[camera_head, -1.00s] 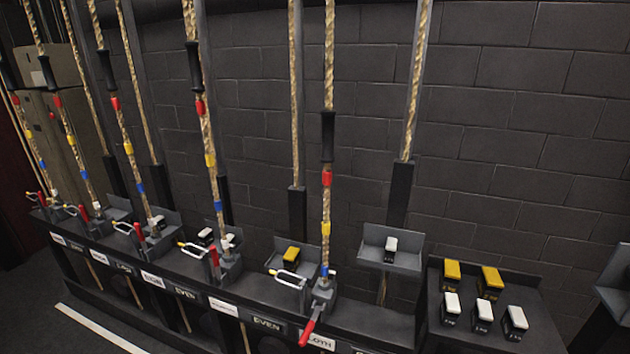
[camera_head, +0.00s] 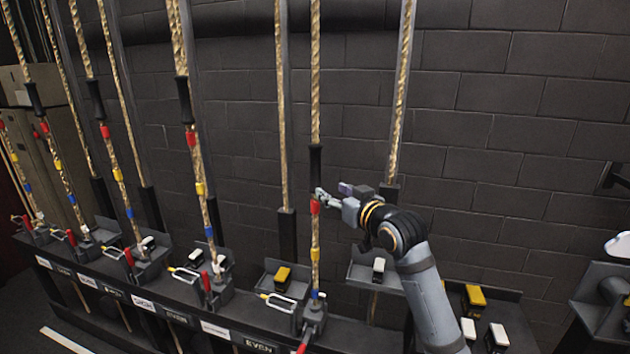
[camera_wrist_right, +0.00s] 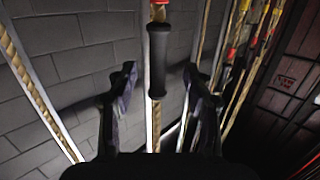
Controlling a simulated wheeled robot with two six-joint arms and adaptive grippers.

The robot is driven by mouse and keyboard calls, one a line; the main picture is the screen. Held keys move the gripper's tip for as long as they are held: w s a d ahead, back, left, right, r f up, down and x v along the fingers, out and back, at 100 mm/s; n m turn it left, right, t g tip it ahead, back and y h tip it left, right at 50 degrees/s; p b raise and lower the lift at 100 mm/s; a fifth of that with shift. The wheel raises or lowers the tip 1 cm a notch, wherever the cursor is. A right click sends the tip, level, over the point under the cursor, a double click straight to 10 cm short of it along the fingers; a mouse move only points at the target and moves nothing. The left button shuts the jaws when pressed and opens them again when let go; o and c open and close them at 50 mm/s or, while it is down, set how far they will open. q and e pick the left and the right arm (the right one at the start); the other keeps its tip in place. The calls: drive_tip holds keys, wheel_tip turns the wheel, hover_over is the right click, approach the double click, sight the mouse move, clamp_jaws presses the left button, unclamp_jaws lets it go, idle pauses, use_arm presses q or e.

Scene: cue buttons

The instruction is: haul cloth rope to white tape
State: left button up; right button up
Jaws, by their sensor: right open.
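The cloth rope (camera_head: 316,242) hangs in front at mid-view in the head view, with a black sleeve (camera_head: 315,165) and, below it, red, yellow and blue tapes. I cannot clearly make out a white tape on it; its foot enters a grey rope lock (camera_head: 314,315) with a red handle. My right gripper (camera_head: 321,196) is at this rope, near the red tape just below the sleeve. In the right wrist view, the open fingers (camera_wrist_right: 159,76) stand either side of the rope's black sleeve (camera_wrist_right: 157,62), with gaps on both sides. My left gripper is not in view.
More taped ropes and locks line the rail to the left. A back rope (camera_head: 283,130) hangs left of the cloth rope, another (camera_head: 401,95) to its right. Yellow and white blocks (camera_head: 475,296) lie on a side table, partly behind my right arm. A dark block wall stands behind.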

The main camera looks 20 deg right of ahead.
approach(318, 163)
drive_tip(key=shift+t, duration=0.4)
drive_tip(key=w+p, duration=0.1)
drive_tip(key=w, duration=0.2)
drive_tip(key=w+a+p, duration=0.1)
drive_tip(key=w+p, duration=0.1)
drive_tip(key=w, duration=0.2)
drive_tip(key=w+a+p, duration=0.1)
drive_tip(key=w, duration=0.2)
drive_tip(key=shift+w+f, duration=0.3)
drive_tip(key=shift+f, duration=0.1)
drive_tip(key=shift+w+f, duration=0.1)
drive_tip(key=shift+w, duration=0.25)
clamp_jaws()
